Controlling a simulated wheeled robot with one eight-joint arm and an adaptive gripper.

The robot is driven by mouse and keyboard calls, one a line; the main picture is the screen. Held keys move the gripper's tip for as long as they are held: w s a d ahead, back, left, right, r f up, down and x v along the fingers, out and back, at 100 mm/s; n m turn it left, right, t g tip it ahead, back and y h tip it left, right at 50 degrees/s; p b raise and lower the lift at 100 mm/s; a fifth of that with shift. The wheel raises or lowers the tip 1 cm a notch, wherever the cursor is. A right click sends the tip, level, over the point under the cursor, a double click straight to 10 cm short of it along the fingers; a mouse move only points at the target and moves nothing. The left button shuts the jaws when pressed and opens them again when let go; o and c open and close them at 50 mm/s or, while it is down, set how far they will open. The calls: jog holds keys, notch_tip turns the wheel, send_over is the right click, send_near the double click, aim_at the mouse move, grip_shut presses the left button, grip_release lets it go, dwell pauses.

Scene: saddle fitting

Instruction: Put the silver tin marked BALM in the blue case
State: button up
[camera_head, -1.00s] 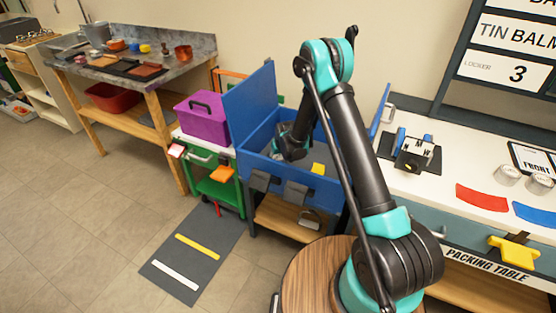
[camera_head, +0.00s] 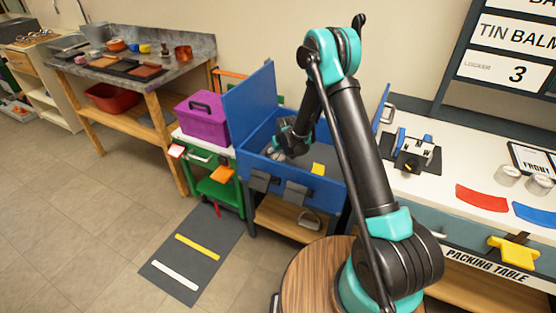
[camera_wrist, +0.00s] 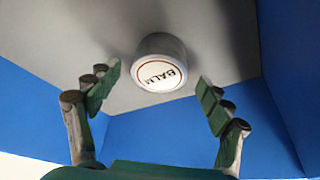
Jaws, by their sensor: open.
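The silver tin marked BALM (camera_wrist: 161,64) rests on the grey floor of the blue case, its lettered white top facing my wrist camera. The blue case (camera_head: 335,192) stands with its lid (camera_head: 249,103) raised; its blue walls also show in the wrist view (camera_wrist: 289,75). My gripper (camera_wrist: 157,88) is open, its green fingers spread to either side of the tin with gaps, apart from it. In the head view my gripper (camera_head: 280,150) is inside or just over the case's left part. The tin is hard to make out there.
A yellow piece (camera_head: 318,169) shows in the case's right part. A purple box (camera_head: 202,118) stands left of the case. The white packing table (camera_head: 455,160) stands to the right, with a small metal fixture (camera_head: 414,155) and two silver tins (camera_head: 508,175).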

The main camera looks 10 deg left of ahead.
jog(key=v, duration=0.8)
jog(key=shift+r, duration=0.3)
